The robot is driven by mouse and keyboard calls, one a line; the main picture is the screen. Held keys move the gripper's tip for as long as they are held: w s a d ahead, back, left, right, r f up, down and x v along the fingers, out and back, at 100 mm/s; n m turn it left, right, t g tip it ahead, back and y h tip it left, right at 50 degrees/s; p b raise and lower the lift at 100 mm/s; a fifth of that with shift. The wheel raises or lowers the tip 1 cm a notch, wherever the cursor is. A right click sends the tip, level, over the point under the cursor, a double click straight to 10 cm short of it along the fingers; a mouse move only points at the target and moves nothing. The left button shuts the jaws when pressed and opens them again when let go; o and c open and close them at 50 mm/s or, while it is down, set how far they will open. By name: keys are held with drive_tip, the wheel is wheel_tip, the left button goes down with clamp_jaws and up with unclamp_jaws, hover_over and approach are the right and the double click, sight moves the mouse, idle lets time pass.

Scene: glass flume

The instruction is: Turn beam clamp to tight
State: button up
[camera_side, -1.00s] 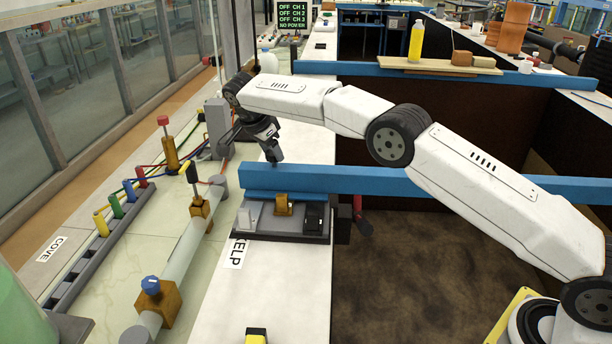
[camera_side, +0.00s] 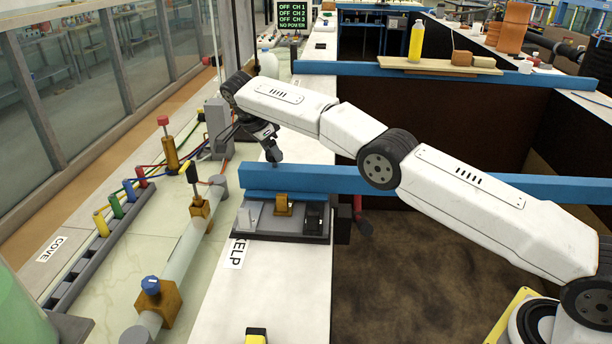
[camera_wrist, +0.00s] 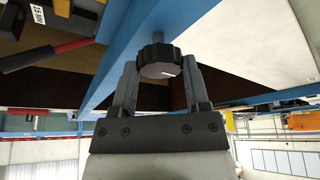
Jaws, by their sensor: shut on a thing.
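A black fluted knob (camera_wrist: 158,60) with a pale mark on its face sits on a short grey stem at the blue beam (camera_wrist: 150,22), and looks like the beam clamp's knob. My gripper (camera_wrist: 160,70) is shut on this knob, one finger on each side of it. In the side view, my gripper (camera_side: 275,160) reaches down behind the near end of the blue beam (camera_side: 340,179). The knob is hidden there by the beam and fingers. How tight the clamp is cannot be told.
A grey block with white, brass and black fittings (camera_side: 284,208) stands in front of the beam. A pipe with brass valves (camera_side: 200,210) runs left.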

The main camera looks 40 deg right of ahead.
drive_tip(key=shift+f, duration=0.15)
drive_tip(key=o, duration=1.3)
drive_tip(key=shift+n+t, duration=0.3)
drive_tip(key=shift+n, duration=0.4)
